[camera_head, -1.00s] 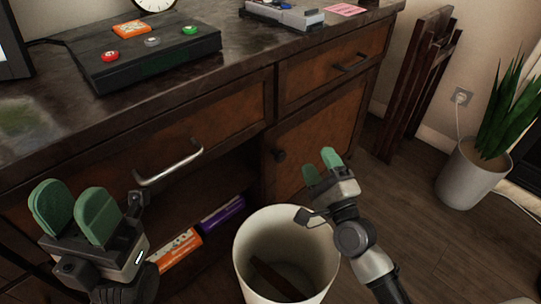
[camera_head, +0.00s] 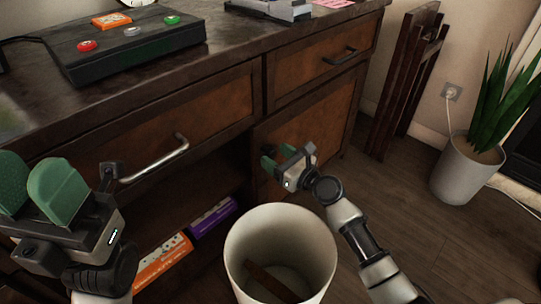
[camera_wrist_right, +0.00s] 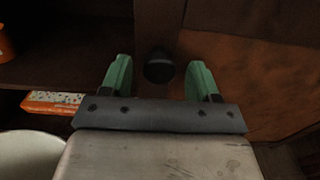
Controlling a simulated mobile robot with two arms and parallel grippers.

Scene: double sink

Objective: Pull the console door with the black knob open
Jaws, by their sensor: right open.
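The console door (camera_head: 325,118) is a brown panel in a dark frame below the right drawer, and it looks shut. Its round black knob (camera_wrist_right: 159,66) shows in the right wrist view, between and just ahead of my right gripper's fingertips (camera_wrist_right: 160,76). The fingers are apart, with a gap on each side of the knob. In the head view my right gripper (camera_head: 280,157) is at the door's left edge and hides most of the knob. My left gripper (camera_head: 32,185) is open and empty at the lower left, in front of the console.
A white bin (camera_head: 280,225) stands on the floor just below my right gripper. Left of the door is an open shelf with orange (camera_head: 163,262) and purple (camera_head: 213,217) boxes. A silver drawer handle (camera_head: 155,160) sticks out near my left gripper. A potted plant (camera_head: 468,165) stands right.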

